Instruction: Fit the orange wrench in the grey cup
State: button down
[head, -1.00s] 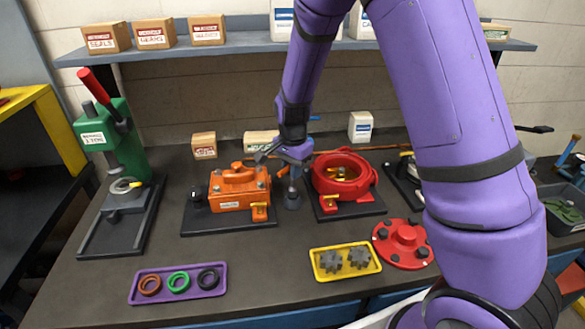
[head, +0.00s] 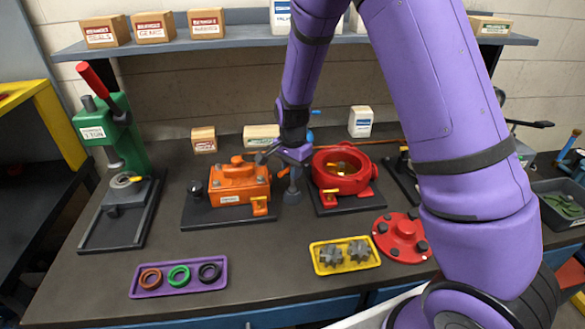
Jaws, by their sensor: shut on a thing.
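My gripper (head: 276,156) is in the middle of the head view, above the gap between the orange motor and the red housing. It is shut on the orange wrench (head: 283,172), of which only a small orange part shows below the jaws. The grey cup (head: 292,195) looks like a small dark grey upright thing on the bench, just below the gripper. A thin grey stem shows between gripper and cup. I cannot tell whether the wrench is inside the cup or above it.
The orange motor (head: 238,186) stands close left of the cup, the red round housing (head: 341,184) close right. A purple tray (head: 137,290) of rings and a yellow tray (head: 318,268) of gears lie in front. A green press (head: 118,135) stands left.

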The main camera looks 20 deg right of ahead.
jog(key=shift+f, duration=0.55)
jog(key=c, duration=1)
grip_release()
jog(key=shift+r, duration=3)
notch_tip(320, 180, up, 11)
jog(key=shift+f, duration=0.1)
